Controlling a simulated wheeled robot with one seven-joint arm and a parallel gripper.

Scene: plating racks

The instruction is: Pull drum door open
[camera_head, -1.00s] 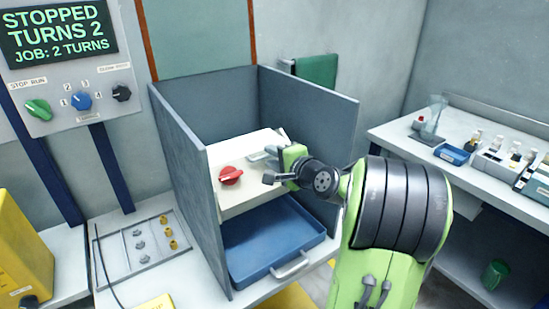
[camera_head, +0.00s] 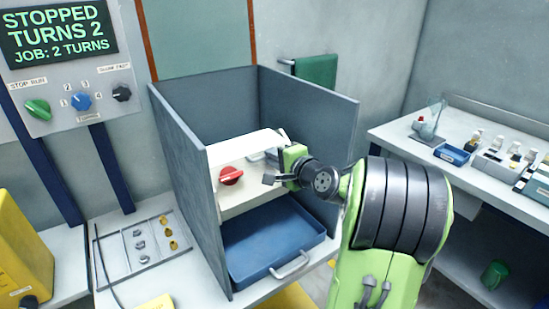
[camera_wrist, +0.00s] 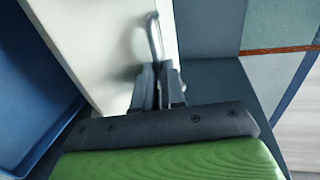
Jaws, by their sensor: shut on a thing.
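The drum door (camera_head: 240,190) is a cream panel between grey side walls. A red knob (camera_head: 231,175) sits on its front. A metal bar handle (camera_head: 262,155) stands on the door's right part, and it also shows in the wrist view (camera_wrist: 154,38). My gripper (camera_head: 270,168) is at the right side of the door, shut on the handle. In the wrist view its fingers (camera_wrist: 157,85) close around the handle's near end. The cream door surface lies left of the fingers there. My gripper hides part of the door's right edge in the head view.
A blue tray (camera_head: 270,240) with a metal handle lies below the door. Grey walls (camera_head: 185,180) enclose the drum on the sides. A control panel (camera_head: 75,85) is at upper left, its screen reading STOPPED. A parts rack (camera_head: 135,245) stands left, a side bench (camera_head: 450,150) right.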

